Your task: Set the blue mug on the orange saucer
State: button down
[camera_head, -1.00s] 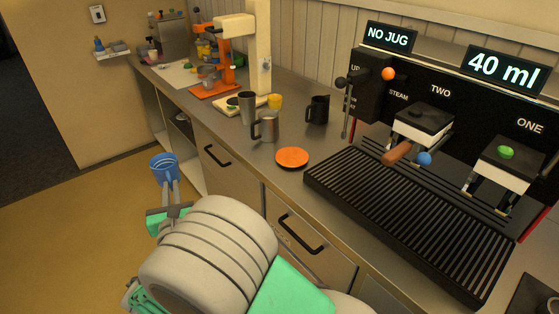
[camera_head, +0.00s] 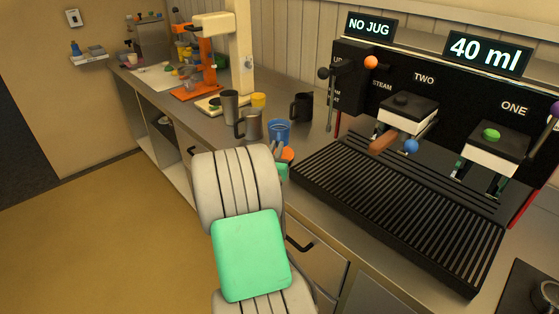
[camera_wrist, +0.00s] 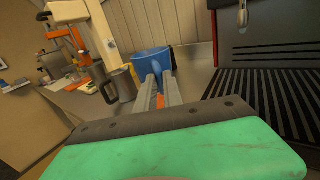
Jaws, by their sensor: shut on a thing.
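The blue mug (camera_head: 279,131) is at the counter beside the steel jug. My gripper (camera_wrist: 158,80) is shut on the blue mug (camera_wrist: 152,60), holding it by its near side in the wrist view. A bit of orange shows between my fingers in the wrist view (camera_wrist: 160,102). Whether the mug touches the saucer cannot be told. My gripper's fingers are mostly hidden behind my arm in the head view.
A steel jug (camera_head: 250,125) stands close left of the mug, with a grey cup (camera_head: 229,107), a yellow cup (camera_head: 258,101) and a black mug (camera_head: 301,107) behind. The coffee machine's drip tray (camera_head: 400,214) lies to the right. An orange grinder stand (camera_head: 208,75) is farther back.

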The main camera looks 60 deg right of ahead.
jog(key=d+f, duration=0.2)
jog(key=w+d+f, duration=0.1)
jog(key=d+f, duration=0.1)
jog(key=f, duration=0.1)
jog(key=shift+w+d+f, duration=0.1)
jog(key=shift+w+f, duration=0.05)
jog(key=shift+f, duration=0.1)
jog(key=shift+d+f, duration=0.1)
jog(key=shift+f, duration=1.65)
jog(key=c, duration=1.5)
grip_release()
